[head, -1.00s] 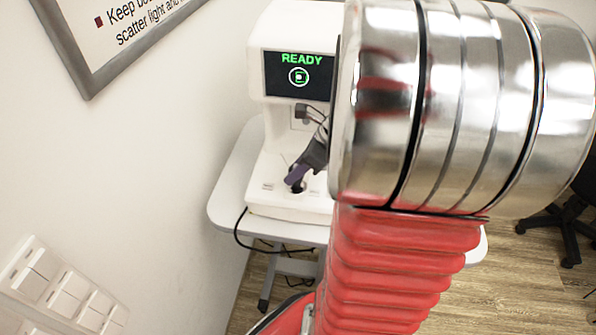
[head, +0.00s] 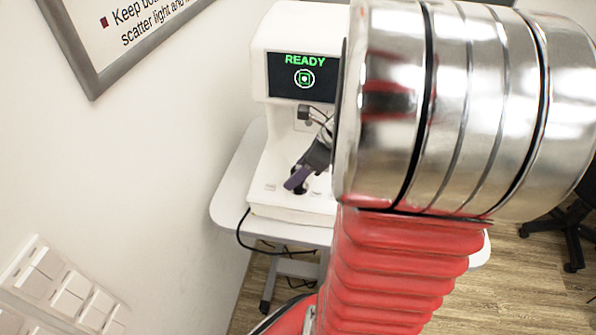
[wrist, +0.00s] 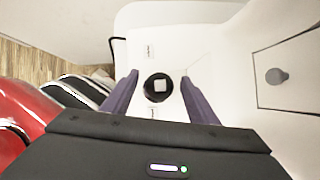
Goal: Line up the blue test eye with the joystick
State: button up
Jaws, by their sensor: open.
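The white eye-test machine (head: 275,135) stands on a small table. Its dark screen (head: 283,79) reads READY in green, above a pale ring with a small green square about centred in it. The black joystick (head: 300,190) is on the machine's base, partly hidden by my gripper (head: 295,181). I cannot make out a blue test eye; my arm hides part of the machine.
The pale table (head: 234,197) extends left of the machine, with a black cable (head: 240,232) hanging at its edge. A wall with a framed sign (head: 88,80) is at left. A dark chair base (head: 565,235) stands at right. Wood floor (head: 525,280) shows there.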

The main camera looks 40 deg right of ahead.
jog(key=shift+r, duration=0.1)
jog(key=shift+s+d+r, duration=0.15)
jog(key=shift+s+r, duration=0.1)
jog(key=shift+r, duration=0.25)
jog(key=v, duration=1.2)
jog(key=shift+r, duration=0.15)
jog(key=shift+s, duration=0.15)
